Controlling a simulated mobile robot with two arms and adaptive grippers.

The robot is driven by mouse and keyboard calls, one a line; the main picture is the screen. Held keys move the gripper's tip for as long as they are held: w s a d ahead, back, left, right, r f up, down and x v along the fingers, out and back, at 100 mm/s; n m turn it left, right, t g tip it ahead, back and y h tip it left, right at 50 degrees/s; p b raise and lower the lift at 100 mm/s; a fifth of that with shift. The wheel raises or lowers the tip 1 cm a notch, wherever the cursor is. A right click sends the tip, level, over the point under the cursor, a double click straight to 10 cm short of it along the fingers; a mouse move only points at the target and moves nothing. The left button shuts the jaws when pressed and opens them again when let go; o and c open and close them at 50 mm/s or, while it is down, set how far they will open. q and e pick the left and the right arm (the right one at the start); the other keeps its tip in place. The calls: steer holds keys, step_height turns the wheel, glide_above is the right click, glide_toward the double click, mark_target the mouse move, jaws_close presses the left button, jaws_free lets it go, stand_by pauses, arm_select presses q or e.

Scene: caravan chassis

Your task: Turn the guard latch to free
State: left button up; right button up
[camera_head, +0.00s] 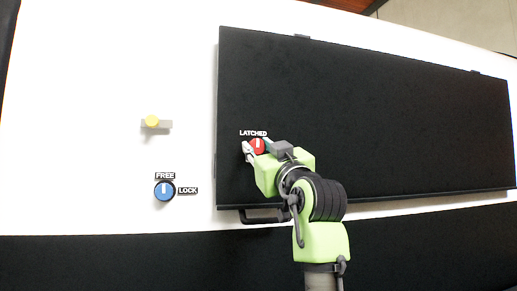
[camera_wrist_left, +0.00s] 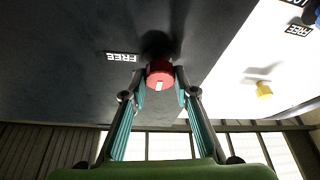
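The guard latch is a red round knob (camera_head: 257,146) with a white mark, on the black panel near its left edge. A LATCHED label (camera_head: 253,133) sits just above it, and the white mark points roughly towards that label. The knob also shows in the left wrist view (camera_wrist_left: 160,74), with a FREE label (camera_wrist_left: 122,57) to its left there. My left gripper (camera_head: 258,149) has one finger on each side of the knob, and both fingertips appear to touch it. My right gripper is not in view.
A blue knob (camera_head: 164,191) with FREE and LOCK labels is on the white surface to the left. A yellow-ended catch (camera_head: 152,121) lies above it. The black panel (camera_head: 370,110) has a dark handle (camera_head: 262,217) at its lower edge.

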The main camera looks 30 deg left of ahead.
arm_select(q)
steer(key=shift+m, duration=0.4)
steer(key=shift+s+m+t+h+b, duration=0.1)
steer(key=shift+m+t+h+b, duration=0.45)
steer(key=shift+m+t, duration=0.5)
steer(key=m+t+h+b, duration=0.1)
steer(key=m, duration=0.3)
steer(key=shift+a, duration=0.1)
steer(key=m+t+h, duration=0.1)
steer(key=m+h, duration=0.1)
steer(key=m, duration=0.2)
steer(key=m+h+b, duration=0.1)
steer(key=m+h, duration=0.1)
steer(key=m, duration=0.2)
steer(key=shift+s+a+r+t, duration=0.1)
steer(key=shift+s+r+t, duration=0.1)
steer(key=shift+t, duration=0.15)
steer(key=m+h, duration=0.2)
steer(key=m, duration=0.3)
steer(key=shift+r, duration=0.15)
steer(key=shift+m+h, duration=0.65)
steer(key=shift+m, duration=1.2)
steer(key=shift+o, duration=0.2)
steer(key=shift+g, duration=0.4)
